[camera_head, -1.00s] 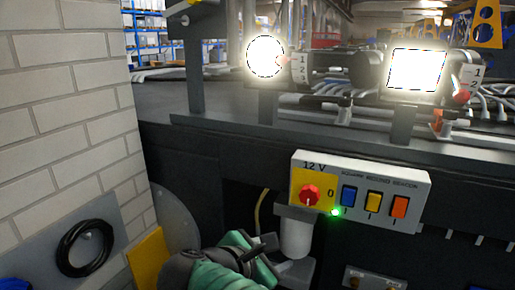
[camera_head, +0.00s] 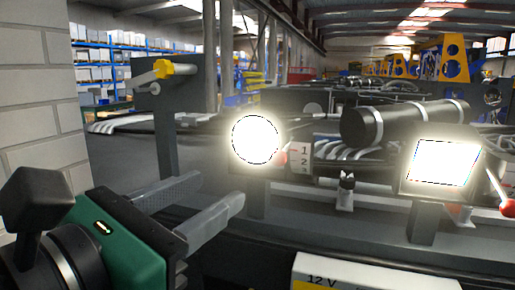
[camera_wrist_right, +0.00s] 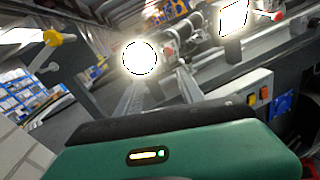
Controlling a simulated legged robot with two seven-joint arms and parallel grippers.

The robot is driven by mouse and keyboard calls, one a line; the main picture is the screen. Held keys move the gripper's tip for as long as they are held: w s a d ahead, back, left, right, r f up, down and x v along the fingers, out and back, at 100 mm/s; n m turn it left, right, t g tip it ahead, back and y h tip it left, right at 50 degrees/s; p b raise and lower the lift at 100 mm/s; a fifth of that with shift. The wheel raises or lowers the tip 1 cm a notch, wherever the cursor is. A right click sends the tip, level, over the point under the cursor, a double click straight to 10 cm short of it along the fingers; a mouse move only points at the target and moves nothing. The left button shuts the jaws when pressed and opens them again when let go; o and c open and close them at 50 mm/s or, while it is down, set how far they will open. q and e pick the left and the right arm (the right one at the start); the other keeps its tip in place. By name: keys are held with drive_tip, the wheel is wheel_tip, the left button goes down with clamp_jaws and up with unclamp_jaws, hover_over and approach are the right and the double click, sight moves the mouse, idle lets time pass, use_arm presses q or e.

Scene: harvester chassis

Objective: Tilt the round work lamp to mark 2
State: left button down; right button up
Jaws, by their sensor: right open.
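The round work lamp (camera_head: 255,140) is lit and stands on a dark post in the middle of the head view. It also shows in the right wrist view (camera_wrist_right: 140,58). Beside it on the right are a small red knob (camera_head: 282,159) and a white plate (camera_head: 304,160) marked 1, 2, 3. I cannot tell which mark the lamp is set to. My right gripper (camera_head: 217,190) is open and empty, its fingers pointing toward the lamp from the lower left. In the wrist view the fingers (camera_wrist_right: 160,88) lie below the lamp, apart from it. My left gripper is not in view.
A lit square lamp (camera_head: 443,163) with a red-knobbed lever (camera_head: 507,207) stands at the right. A yellow-handled crank (camera_head: 175,68) sits on a post at the left. A white 12 V switch box (camera_head: 350,275) is below. A brick wall (camera_head: 38,110) bounds the left.

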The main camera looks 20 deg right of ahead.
sight(276, 161)
drive_tip(key=x, duration=0.5)
drive_tip(key=p+x, duration=0.1)
drive_tip(key=x, duration=0.4)
drive_tip(key=s+d+p+x, duration=0.1)
drive_tip(key=x, duration=0.4)
drive_tip(key=shift+a+r, duration=0.1)
drive_tip(key=shift+r, duration=0.1)
drive_tip(key=shift+s+r, duration=0.2)
drive_tip(key=shift+s, duration=0.7)
drive_tip(key=shift+c, duration=1.7)
drive_tip(key=shift+w+a, duration=0.1)
drive_tip(key=shift+w, duration=0.2)
drive_tip(key=c, duration=0.5)
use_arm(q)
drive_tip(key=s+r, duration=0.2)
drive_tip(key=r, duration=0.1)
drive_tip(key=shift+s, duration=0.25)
use_arm(e)
clamp_jaws()
